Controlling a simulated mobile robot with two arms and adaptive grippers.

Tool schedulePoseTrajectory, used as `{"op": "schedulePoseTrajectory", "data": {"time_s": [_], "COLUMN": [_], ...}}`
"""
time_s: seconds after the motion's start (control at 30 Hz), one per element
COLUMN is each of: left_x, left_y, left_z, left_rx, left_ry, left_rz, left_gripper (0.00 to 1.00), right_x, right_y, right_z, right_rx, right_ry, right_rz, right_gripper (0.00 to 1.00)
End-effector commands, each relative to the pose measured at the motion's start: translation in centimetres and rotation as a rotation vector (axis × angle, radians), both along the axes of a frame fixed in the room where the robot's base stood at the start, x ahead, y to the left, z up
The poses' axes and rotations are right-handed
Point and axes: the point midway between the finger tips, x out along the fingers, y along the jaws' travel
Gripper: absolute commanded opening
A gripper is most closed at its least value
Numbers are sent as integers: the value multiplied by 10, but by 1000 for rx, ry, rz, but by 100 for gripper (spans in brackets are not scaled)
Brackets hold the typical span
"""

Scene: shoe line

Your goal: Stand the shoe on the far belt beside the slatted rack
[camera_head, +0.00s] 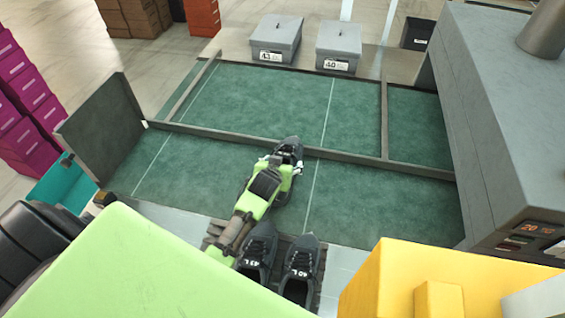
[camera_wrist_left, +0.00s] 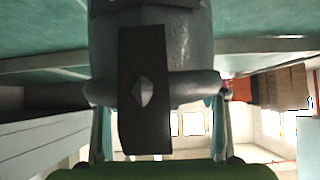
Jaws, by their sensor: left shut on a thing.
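A dark grey shoe (camera_head: 290,148) is held in my left gripper (camera_head: 281,164) above the dividing rail between the two green belts. In the left wrist view the grey shoe (camera_wrist_left: 180,45) fills the upper middle, between the fingers of my left gripper (camera_wrist_left: 152,90). Whether the shoe touches anything below is hidden. The far belt (camera_head: 270,100) is empty where it shows. The slatted rack (camera_head: 284,241) stands at the near edge, with two dark shoes (camera_head: 258,248) (camera_head: 300,262) on it, partly covered by my arm. My right gripper is not in view.
The dividing rail (camera_head: 345,157) runs across between the far belt and the near belt (camera_head: 370,205). A grey machine (camera_head: 500,110) borders the right side. Two lidded grey boxes (camera_head: 276,38) (camera_head: 339,45) stand behind the far belt. A dark panel (camera_head: 100,125) rises at left.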

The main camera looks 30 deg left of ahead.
Motion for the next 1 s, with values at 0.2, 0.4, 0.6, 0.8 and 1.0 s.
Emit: {"op": "schedulePoseTrajectory", "data": {"time_s": [0.2,0.4,0.6,0.8,1.0], "left_x": [1,0,0,0,-22], "left_y": [0,0,0,0,-6], "left_z": [-5,-7,-7,4,16], "left_rx": [0,0,0,1,0], "left_ry": [-3,0,0,-2,-1], "left_rz": [-1,0,0,-1,0], "left_gripper": [11,82,82,82,82], "right_x": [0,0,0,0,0], "right_y": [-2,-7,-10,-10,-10], "right_z": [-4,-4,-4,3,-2], "right_rx": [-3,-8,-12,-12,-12], "right_ry": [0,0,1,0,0], "right_rz": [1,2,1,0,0], "right_gripper": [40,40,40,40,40]}}
